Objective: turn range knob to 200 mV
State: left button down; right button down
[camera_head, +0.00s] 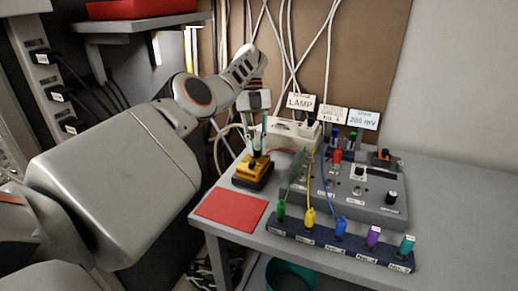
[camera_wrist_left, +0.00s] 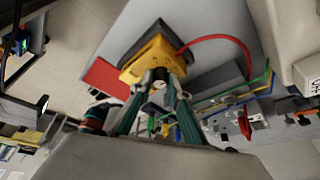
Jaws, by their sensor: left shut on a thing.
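A small yellow and dark meter-like box (camera_head: 253,173) stands on the grey table, left of the grey instrument panel. My left gripper (camera_head: 259,154) reaches down onto it from above, its slim fingers pointing down. In the left wrist view, the yellow box (camera_wrist_left: 151,58) lies just beyond the gripper tips (camera_wrist_left: 160,84), which close around a dark round knob on its face. The knob is mostly hidden by the fingertips, and its pointer and scale cannot be read. A card reading 200 mV (camera_head: 364,119) stands behind the panel. My right gripper is out of view.
The grey panel (camera_head: 374,203) carries knobs and plugs. A dark strip (camera_head: 322,246) with several coloured plugs lies along the front edge. A red mat (camera_head: 231,209) lies front left. Cables and a white power strip (camera_head: 290,131) crowd the back. A red lead (camera_wrist_left: 222,38) leaves the box.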

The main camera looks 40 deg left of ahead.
pick_arm(q)
jog(key=shift+f+m, duration=0.25)
jog(key=shift+m, duration=0.05)
jog(key=shift+b, duration=0.35)
jog(key=shift+r+m+g+b, duration=0.2)
jog(key=shift+m+g+b, duration=0.1)
jog(key=shift+m, duration=0.4)
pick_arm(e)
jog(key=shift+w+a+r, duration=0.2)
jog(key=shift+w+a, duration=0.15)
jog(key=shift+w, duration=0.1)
pick_arm(q)
jog(key=shift+r, duration=0.1)
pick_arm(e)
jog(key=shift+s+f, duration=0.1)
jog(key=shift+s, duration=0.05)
pick_arm(q)
jog(key=c, duration=1.9)
grip_release()
jog(key=shift+y, duration=0.3)
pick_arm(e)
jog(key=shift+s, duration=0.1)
